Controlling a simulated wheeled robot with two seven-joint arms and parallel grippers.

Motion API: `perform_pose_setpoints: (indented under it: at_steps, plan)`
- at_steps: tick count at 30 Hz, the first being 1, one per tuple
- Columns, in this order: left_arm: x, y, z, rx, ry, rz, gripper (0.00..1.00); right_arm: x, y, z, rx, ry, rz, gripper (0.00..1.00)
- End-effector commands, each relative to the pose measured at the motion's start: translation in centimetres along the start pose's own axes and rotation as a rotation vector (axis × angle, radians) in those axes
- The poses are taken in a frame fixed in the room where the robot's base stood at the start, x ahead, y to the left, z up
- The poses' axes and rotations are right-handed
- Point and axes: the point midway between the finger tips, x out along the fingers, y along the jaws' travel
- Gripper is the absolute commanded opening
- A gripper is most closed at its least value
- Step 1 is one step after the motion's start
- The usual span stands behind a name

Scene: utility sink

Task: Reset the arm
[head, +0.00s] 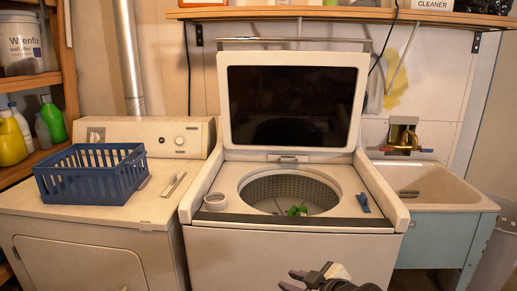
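My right gripper (287,280) shows at the bottom edge, right of centre, in front of the top-loading washer (290,262). Its two fingertips point left and stand a little apart, with nothing seen between them. The lower part of the gripper and its arm are cut off by the frame edge. My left gripper and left arm are not in view.
The washer's lid (291,75) stands open; green items (297,211) lie inside the drum. A blue clothespin-like item (363,202) and white cup (215,202) sit on its top. A blue basket (92,174) stands on the dryer (70,258). A sink (440,187) is right.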

Motion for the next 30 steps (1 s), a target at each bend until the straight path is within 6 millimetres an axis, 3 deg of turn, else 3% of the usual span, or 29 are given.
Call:
perform_pose_setpoints:
  at_steps: [1,8,15,18,22,30]
  plan:
    - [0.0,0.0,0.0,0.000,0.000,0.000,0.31,-0.1,-2.5,3.2,0.064,-0.016,-0.005,0.22]
    - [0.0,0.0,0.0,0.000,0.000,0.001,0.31,-3.5,-10.5,14.2,0.318,-0.079,0.039,0.22]
    - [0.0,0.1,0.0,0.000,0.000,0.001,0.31,-10.5,-17.6,23.9,0.530,-0.171,0.118,0.22]
    - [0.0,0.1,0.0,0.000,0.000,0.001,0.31,-13.2,-19.4,26.4,0.582,-0.203,0.148,0.22]
    - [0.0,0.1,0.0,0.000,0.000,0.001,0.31,-15.5,-20.8,28.2,0.619,-0.228,0.172,0.22]
    - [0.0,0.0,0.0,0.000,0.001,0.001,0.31,-16.3,-21.2,28.8,0.630,-0.235,0.181,0.22]
